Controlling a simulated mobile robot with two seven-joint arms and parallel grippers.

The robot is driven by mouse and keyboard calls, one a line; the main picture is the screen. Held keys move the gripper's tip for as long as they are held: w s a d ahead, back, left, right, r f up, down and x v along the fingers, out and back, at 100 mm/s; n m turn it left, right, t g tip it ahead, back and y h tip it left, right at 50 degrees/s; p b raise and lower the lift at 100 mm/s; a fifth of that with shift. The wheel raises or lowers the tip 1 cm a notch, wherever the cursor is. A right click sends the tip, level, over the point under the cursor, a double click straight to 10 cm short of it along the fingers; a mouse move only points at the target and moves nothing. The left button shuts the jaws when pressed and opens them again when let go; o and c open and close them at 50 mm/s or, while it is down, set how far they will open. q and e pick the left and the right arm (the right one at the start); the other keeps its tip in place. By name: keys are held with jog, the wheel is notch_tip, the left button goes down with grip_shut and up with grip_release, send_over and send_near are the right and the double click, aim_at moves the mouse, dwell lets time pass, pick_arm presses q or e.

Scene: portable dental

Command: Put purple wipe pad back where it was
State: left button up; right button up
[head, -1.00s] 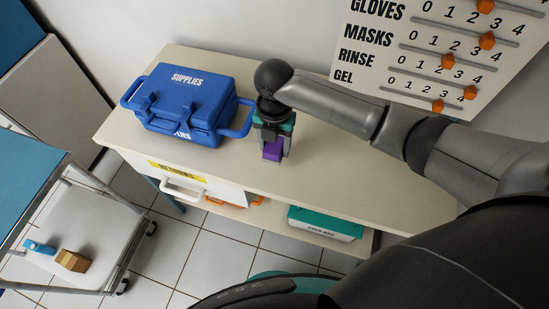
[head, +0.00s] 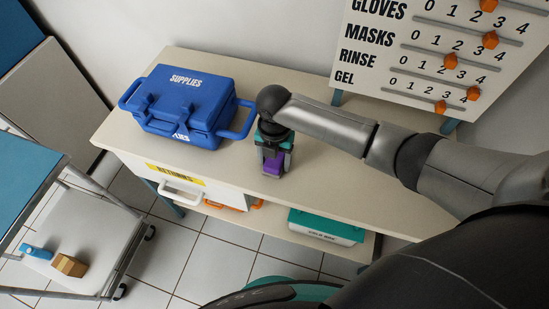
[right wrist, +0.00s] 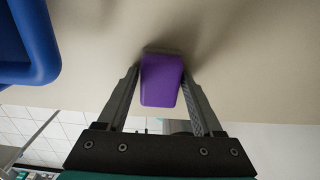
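The purple wipe pad (head: 273,164) is a small purple block at the cream worktop, right of the blue supplies case and near the front edge. My right gripper (head: 272,168) points down with its fingers on either side of the pad. In the right wrist view the pad (right wrist: 161,80) sits between the two fingertips, which appear to press its sides. A dark shadow lies on the worktop close to the pad's far end; I cannot tell whether the pad touches the surface. My left gripper is out of view.
The blue supplies case (head: 184,107) stands left of my right gripper on the worktop (head: 330,185). Below are a drawer with a yellow label (head: 175,173) and a teal-lidded box (head: 325,228). A count board (head: 440,50) stands behind. The worktop right of the gripper is clear.

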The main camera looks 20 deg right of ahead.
jog(key=shift+o, duration=1.4)
jog(key=shift+r, duration=0.1)
notch_tip(320, 180, up, 12)
jog(key=p, duration=0.2)
jog(key=shift+p, duration=0.4)
